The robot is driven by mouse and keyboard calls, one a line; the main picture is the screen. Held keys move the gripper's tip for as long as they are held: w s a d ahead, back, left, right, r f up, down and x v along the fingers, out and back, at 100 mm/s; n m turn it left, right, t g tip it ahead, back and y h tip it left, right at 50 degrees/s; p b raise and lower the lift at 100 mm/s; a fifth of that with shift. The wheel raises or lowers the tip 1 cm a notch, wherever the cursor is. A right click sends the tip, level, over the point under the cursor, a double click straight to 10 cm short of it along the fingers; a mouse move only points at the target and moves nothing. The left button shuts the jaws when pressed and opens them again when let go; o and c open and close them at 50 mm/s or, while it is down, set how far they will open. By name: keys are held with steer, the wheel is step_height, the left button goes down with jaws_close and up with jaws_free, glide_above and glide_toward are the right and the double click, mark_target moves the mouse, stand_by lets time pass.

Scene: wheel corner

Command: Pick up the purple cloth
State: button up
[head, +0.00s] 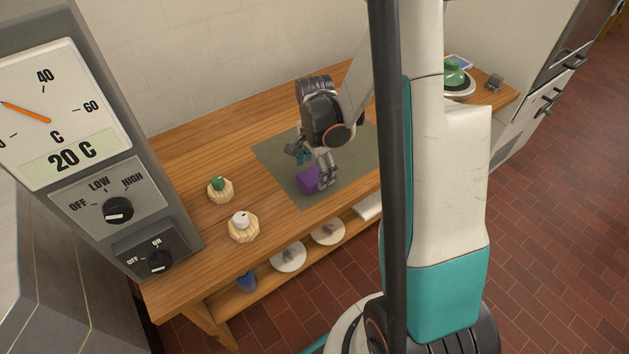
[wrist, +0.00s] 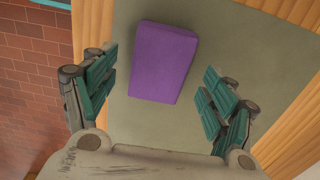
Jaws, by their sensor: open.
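The purple cloth (head: 307,180) looks like a small block-shaped bundle. It lies on the grey-green mat (head: 284,156) on the wooden table. In the wrist view the purple cloth (wrist: 163,61) is at the upper middle, between and slightly beyond the two fingers. My gripper (head: 312,162) hangs over the mat, close to the cloth. In the wrist view my gripper (wrist: 158,92) is open, with its teal finger pads apart and nothing between the tips. I cannot tell the exact height of the fingers above the mat.
A green object on a wooden coaster (head: 219,192) and a white one on another coaster (head: 242,229) stand left of the mat. A grey control panel (head: 100,150) rises at the left. A lower shelf (head: 262,291) holds plates. A green item (head: 454,76) stands at the far right.

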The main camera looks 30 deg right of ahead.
mark_target(315, 174)
step_height(315, 174, down, 3)
steer(key=shift+r+b, duration=0.1)
steer(key=shift+b, duration=0.3)
steer(key=shift+r, duration=0.1)
steer(key=shift+c, duration=0.4)
steer(key=c, duration=1.1)
steer(key=shift+r, duration=0.1)
step_height(315, 174, up, 20)
steer(key=p, duration=0.7)
steer(key=shift+p, duration=0.3)
